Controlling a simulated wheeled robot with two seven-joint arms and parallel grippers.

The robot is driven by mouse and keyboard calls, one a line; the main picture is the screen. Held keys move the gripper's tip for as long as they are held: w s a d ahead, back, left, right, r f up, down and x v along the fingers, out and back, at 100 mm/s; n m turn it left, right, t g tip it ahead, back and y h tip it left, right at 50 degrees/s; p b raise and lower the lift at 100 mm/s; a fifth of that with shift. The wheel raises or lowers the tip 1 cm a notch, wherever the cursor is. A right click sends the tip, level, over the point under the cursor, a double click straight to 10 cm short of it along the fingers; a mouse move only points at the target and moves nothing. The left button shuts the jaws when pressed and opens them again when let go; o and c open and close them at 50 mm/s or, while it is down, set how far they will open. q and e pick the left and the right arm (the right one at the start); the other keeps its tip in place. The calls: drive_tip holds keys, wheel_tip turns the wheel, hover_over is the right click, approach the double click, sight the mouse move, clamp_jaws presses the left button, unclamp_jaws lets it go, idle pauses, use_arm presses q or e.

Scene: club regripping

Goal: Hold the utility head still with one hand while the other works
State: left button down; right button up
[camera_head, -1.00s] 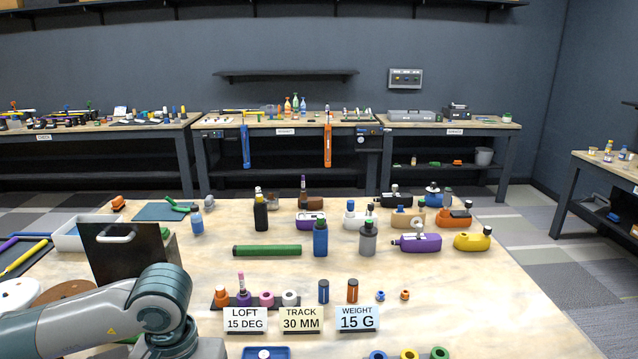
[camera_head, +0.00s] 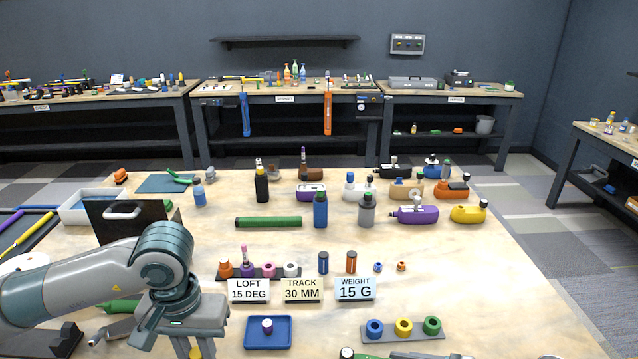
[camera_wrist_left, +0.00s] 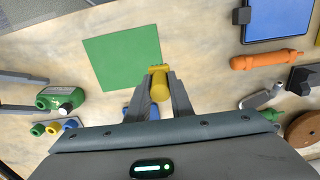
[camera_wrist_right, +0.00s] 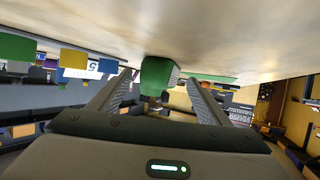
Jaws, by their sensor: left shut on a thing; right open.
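A green head (camera_wrist_left: 66,98) with a black and white cap lies on the bench at the left of the left wrist view. It shows as a green block (camera_wrist_right: 156,74) ahead of my right gripper (camera_wrist_right: 163,82), whose fingers are open on either side of its line. I cannot tell whether they touch it. In the head view only a green sliver (camera_head: 374,356) shows at the bottom edge. My left gripper (camera_wrist_left: 158,80) is shut on a yellow cylindrical piece (camera_wrist_left: 160,91), near a green mat (camera_wrist_left: 110,52). The left arm partly hides that area in the head view.
Label cards (camera_head: 302,290) stand before a row of small parts. A blue tray (camera_head: 251,344) and a holder with coloured rings (camera_head: 389,332) lie nearer. Bottles and coloured heads fill the back. An orange tool (camera_wrist_left: 268,60) and brown disc (camera_wrist_left: 304,130) lie right in the left wrist view.

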use_arm(q)
drive_tip(key=shift+r, duration=0.35)
use_arm(e)
drive_tip(key=shift+x, duration=1.5)
drive_tip(key=c, duration=1.4)
drive_tip(key=shift+f, duration=0.1)
use_arm(q)
drive_tip(key=w+d+r, duration=0.1)
drive_tip(key=w+d, duration=0.2)
drive_tip(key=d, duration=1.2)
drive_tip(key=w+d+r, duration=0.1)
drive_tip(key=w+d, duration=0.2)
drive_tip(key=d, duration=1.2)
drive_tip(key=shift+w+r, duration=0.35)
